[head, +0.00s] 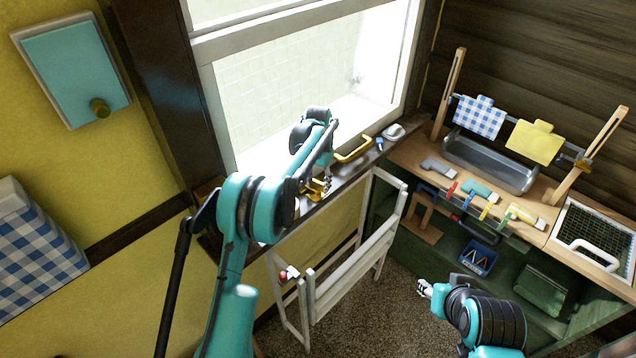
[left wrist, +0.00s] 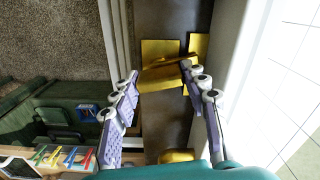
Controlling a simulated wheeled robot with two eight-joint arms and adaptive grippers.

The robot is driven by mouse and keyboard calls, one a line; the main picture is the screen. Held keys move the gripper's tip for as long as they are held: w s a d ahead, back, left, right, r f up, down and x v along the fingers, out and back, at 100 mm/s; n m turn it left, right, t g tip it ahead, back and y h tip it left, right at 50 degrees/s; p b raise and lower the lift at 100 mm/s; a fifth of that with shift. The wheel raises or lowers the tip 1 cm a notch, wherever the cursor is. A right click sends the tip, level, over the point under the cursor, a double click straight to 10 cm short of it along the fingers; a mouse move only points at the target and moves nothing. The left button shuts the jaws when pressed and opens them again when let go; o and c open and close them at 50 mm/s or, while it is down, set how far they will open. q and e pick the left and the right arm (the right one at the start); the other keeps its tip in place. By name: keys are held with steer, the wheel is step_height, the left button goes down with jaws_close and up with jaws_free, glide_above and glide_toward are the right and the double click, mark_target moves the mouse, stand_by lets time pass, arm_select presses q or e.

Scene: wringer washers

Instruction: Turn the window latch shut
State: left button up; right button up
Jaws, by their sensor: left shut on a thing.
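The brass window latch (head: 314,189) sits on the dark sill at the foot of the window. My left gripper (head: 327,184) is down at it, and the arm partly hides the latch in the head view. In the left wrist view, the latch's brass lever (left wrist: 165,76) lies between the two fingertips of my left gripper (left wrist: 161,70), which is shut on it. Flat brass plates show just beyond the lever. My right gripper (head: 425,288) hangs low over the carpet, away from the window; its fingers are too small to read.
A brass handle (head: 353,150) stands farther along the sill. A white folding rack (head: 350,263) stands below the window. A workbench (head: 425,158) with brushes, a metal tray (head: 490,160) and hanging cloths is at right.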

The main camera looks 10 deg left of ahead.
mark_target(318, 181)
arm_select(q)
steer(key=shift+m, duration=1.1)
steer(key=o, duration=1.2)
steer(key=shift+c, duration=0.2)
step_height(318, 181, up, 12)
